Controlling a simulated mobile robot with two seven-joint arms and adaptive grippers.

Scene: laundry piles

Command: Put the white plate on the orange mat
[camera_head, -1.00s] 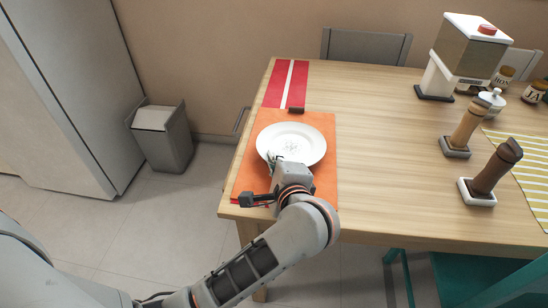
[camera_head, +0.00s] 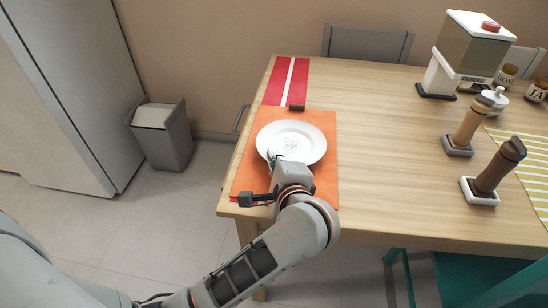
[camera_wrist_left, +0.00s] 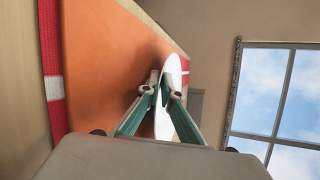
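The white plate (camera_head: 293,142) is over the orange mat (camera_head: 322,183) in the head view, inside its outline. My left gripper (camera_head: 279,160) is at the plate's near-left rim. In the left wrist view the plate (camera_wrist_left: 166,118) shows almost edge-on, with the fingers of my left gripper (camera_wrist_left: 163,91) closed on either side of its rim. The orange mat (camera_wrist_left: 100,60) is beside it there, with a dark shadow near the plate. Whether the plate's underside touches the mat is hidden. My right gripper is in neither view.
A red and white striped runner (camera_head: 287,80) and a small dark block (camera_head: 296,107) lie beyond the plate. Two mills (camera_head: 470,125) (camera_head: 497,170), a dispenser (camera_head: 465,55) and jars (camera_head: 504,76) stand to the right. The wooden table (camera_head: 385,140) is clear between.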

